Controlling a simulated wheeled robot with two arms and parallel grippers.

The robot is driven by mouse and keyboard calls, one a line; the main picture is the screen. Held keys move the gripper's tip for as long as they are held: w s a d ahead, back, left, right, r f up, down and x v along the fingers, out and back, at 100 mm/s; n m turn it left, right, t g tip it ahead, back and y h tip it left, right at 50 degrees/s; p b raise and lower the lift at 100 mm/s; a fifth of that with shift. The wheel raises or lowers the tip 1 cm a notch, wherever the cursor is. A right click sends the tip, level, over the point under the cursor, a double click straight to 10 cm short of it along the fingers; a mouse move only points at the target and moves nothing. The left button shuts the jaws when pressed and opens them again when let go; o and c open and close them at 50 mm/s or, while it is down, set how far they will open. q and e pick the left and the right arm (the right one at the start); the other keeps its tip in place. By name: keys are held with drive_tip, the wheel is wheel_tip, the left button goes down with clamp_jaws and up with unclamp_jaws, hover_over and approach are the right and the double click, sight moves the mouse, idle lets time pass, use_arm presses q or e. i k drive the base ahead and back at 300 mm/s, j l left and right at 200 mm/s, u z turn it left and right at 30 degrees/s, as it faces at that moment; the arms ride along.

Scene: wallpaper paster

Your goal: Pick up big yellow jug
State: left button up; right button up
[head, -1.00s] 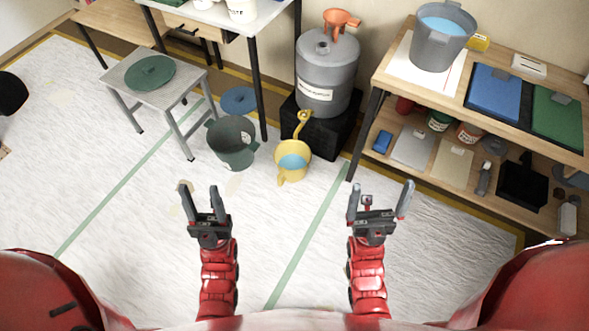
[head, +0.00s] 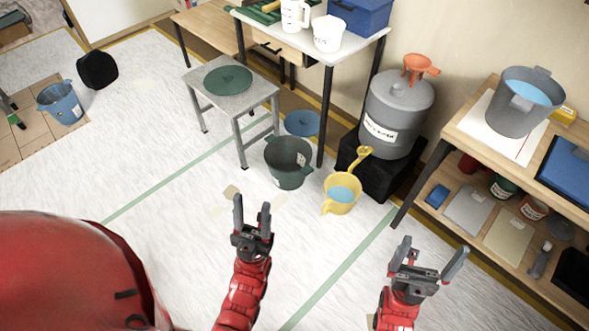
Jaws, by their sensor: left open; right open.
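The big yellow jug (head: 341,194) stands upright on the white sheeted floor, with blue liquid inside and a long yellow handle or ladle (head: 363,153) rising at its back right. My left gripper (head: 252,213) is open and empty, in front of the jug and to its left, apart from it. My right gripper (head: 428,257) is open and empty, in front of the jug and to its right, also apart from it. Nothing hides the jug from the head view.
A dark green bucket (head: 289,162) stands just left of the jug. A grey drum (head: 396,110) on a black block (head: 381,168) is behind it. A wooden shelf table (head: 469,123) is at right, a stool (head: 252,95) at left. The floor in front is clear.

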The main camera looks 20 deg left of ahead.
sight(341, 190)
drive_tip(key=i+u, duration=0.25)
drive_tip(key=i, duration=0.15)
drive_tip(key=i+l+u, duration=0.45)
drive_tip(key=i, duration=0.3)
drive_tip(key=j, duration=0.1)
